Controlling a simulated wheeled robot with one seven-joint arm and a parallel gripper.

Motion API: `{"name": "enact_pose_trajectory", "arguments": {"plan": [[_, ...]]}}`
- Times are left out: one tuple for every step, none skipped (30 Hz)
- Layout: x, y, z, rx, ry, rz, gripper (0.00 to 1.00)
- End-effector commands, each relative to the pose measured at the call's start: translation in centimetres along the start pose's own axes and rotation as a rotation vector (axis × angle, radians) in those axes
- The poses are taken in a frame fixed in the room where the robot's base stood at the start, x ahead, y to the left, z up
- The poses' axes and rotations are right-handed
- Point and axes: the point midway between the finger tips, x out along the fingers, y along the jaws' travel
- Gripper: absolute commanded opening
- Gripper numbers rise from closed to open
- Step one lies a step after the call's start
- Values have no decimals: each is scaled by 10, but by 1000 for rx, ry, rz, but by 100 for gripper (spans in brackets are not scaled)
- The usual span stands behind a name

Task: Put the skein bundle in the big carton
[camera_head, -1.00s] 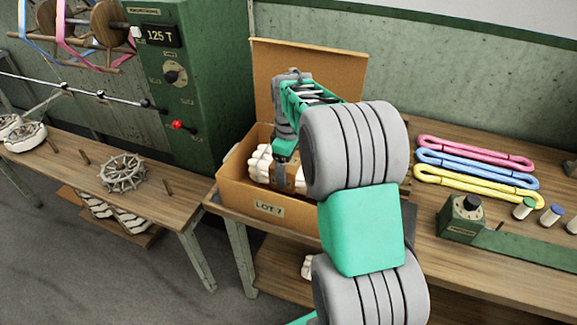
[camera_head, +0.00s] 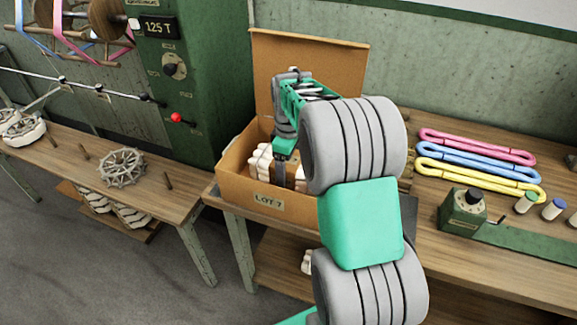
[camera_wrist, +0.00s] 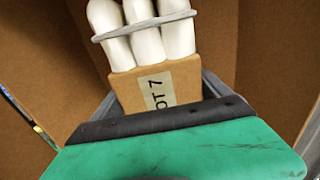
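The skein bundle (camera_wrist: 145,40) shows in the wrist view as white rolls tied with a grey band, with a brown wrapper (camera_wrist: 180,80) marked with a partly hidden lot label. In the head view its white rolls (camera_head: 262,161) are inside the big carton (camera_head: 238,181), which has its lid raised and "LOT 7" on its front. My gripper (camera_head: 283,168) reaches down into the carton. Its fingers lie along both sides of the wrapper, with no clear gap. The bundle's underside is hidden, so I cannot tell whether it touches the carton floor.
Pink, blue and yellow skeins (camera_head: 475,160) lie on the bench right of my arm. A green device (camera_head: 463,212) and small capped bottles (camera_head: 553,208) stand in front of them. A green machine cabinet (camera_head: 180,90) stands left of the carton. A spoked reel (camera_head: 122,167) lies on the left bench.

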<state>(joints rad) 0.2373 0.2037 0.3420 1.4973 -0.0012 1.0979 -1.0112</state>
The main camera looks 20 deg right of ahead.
Motion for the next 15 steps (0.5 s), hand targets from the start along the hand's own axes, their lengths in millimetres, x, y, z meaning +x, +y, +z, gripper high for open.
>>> {"name": "enact_pose_trajectory", "arguments": {"plan": [[-1, 1, 0, 0, 1, 2, 91], [-1, 0, 0, 0, 1, 2, 94], [-1, 0, 0, 0, 1, 2, 97], [-1, 0, 0, 0, 1, 2, 99], [-1, 0, 0, 0, 1, 1, 100], [-1, 0, 0, 0, 1, 1, 100], [-1, 0, 0, 0, 1, 1, 100], [0, 0, 0, 0, 0, 1, 100], [0, 0, 0, 0, 0, 0, 100], [1, -1, 0, 0, -2, -2, 100], [1, -1, 0, 0, -1, -2, 100], [-1, 0, 0, 0, -1, -2, 100], [-3, 0, 0, 0, -1, -1, 100], [-6, 0, 0, 0, 0, 0, 100], [-12, 1, 0, 0, 1, 2, 100]]}}
